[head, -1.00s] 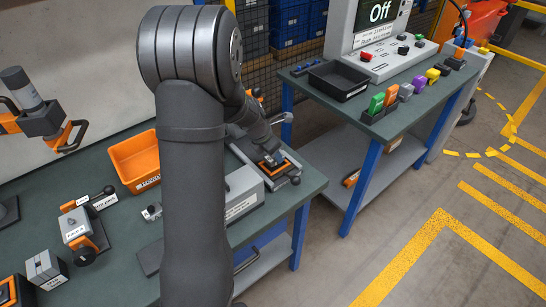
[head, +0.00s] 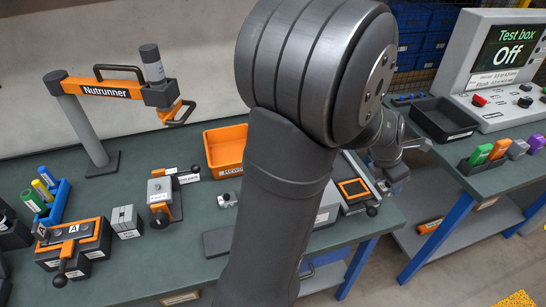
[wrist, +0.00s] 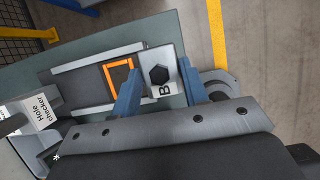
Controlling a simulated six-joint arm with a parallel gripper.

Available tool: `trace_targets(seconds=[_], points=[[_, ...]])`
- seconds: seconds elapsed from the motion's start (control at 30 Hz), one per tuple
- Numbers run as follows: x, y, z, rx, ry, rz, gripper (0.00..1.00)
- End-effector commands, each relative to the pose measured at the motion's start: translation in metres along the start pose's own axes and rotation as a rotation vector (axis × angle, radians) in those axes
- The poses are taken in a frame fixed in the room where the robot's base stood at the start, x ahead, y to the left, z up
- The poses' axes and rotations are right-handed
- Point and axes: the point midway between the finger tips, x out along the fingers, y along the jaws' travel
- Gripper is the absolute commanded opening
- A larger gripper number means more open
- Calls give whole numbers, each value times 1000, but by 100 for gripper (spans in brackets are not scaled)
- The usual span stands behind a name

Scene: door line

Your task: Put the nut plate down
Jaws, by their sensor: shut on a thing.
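The nut plate (wrist: 160,62) is a small grey plate with a dark hex nut and a letter B, in the wrist view. My gripper (wrist: 158,68) is shut on it, one blue-grey finger on each side. In the head view my gripper (head: 394,178) is at the right end of the left bench, to the right of the hole checker (head: 353,189). The plate itself is hard to make out there. The checker's orange square frame (wrist: 118,78) shows beyond the plate in the wrist view, with a dark inside.
The left bench (head: 190,262) holds an orange bin (head: 225,150), a clamp fixture (head: 160,197), a grey block (head: 125,222), a fixture marked A (head: 75,243) and the Nutrunner arm (head: 105,90). A second bench to the right carries a black tray (head: 442,120) and the test box (head: 500,70).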

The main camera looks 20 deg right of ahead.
Motion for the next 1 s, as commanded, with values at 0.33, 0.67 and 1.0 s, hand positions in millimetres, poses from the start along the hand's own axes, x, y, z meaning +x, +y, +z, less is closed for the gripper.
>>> trace_targets(seconds=[0.33,0.67,1.0], points=[[-37,122,-31,-209,-2,89,3],[-84,234,-94,-415,-1,174,3],[-110,325,-210,-611,2,250,3]])
